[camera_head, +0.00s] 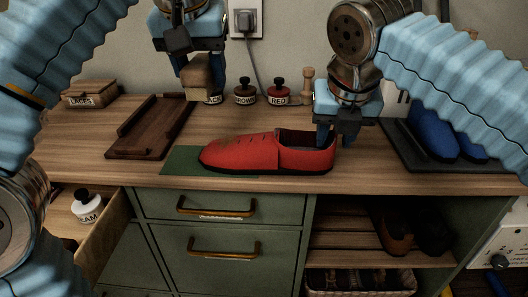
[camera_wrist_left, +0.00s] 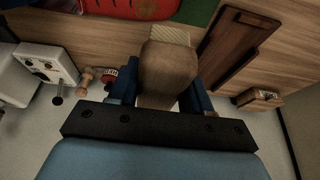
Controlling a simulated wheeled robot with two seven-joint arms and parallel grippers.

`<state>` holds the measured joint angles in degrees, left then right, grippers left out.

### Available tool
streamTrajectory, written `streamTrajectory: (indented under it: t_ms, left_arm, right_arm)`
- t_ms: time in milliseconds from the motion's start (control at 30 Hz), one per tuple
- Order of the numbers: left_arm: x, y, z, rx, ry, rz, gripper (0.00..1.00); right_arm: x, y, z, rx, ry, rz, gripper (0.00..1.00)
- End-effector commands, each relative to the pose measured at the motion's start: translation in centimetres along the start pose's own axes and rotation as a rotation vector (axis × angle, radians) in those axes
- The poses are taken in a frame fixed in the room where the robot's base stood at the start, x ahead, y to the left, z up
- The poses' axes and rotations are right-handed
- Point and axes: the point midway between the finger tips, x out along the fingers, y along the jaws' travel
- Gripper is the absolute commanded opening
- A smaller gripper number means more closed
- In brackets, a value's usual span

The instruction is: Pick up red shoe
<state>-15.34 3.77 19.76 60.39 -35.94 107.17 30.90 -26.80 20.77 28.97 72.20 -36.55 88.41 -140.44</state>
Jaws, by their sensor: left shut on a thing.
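The red shoe (camera_head: 245,153) lies on the wooden bench top, partly over a green mat (camera_head: 180,163), toe to the left. Part of it shows at the top of the left wrist view (camera_wrist_left: 130,8). My right gripper (camera_head: 337,138) is at the shoe's heel end, its fingers apart; whether they touch the heel is unclear. My left gripper (camera_head: 203,75) is shut on a wooden brush (camera_wrist_left: 168,72) with pale bristles, held above the bench behind the shoe.
A dark wooden tray (camera_head: 150,127) lies left of the mat. Bottles labelled brown (camera_head: 245,92) and red (camera_head: 279,93) stand at the back. Blue shoes (camera_head: 433,132) sit on a dark tray at right. An open drawer (camera_head: 108,235) holds a white cream bottle (camera_head: 87,207).

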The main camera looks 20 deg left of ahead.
Motion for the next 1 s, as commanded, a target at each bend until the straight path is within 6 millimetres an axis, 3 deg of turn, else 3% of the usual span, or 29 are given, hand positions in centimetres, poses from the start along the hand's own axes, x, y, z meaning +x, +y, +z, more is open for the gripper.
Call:
streamTrajectory:
  t_ms: [167,400,833,1000]
  left_arm:
    - [0.0,0.0,0.0,0.0,0.0,0.0,0.24]
    - [0.0,0.0,0.0,0.0,0.0,0.0,0.24]
    - [0.0,0.0,0.0,0.0,0.0,0.0,0.24]
    - [0.0,0.0,0.0,0.0,0.0,0.0,0.24]
  right_arm:
    - [0.0,0.0,0.0,0.0,0.0,0.0,0.37]
    - [0.0,0.0,0.0,0.0,0.0,0.0,0.0]
    - [-0.2,0.0,0.1,0.0,-0.001,0.001,0.0]
    - [-1.7,0.2,0.8,0.0,-0.004,0.004,0.0]
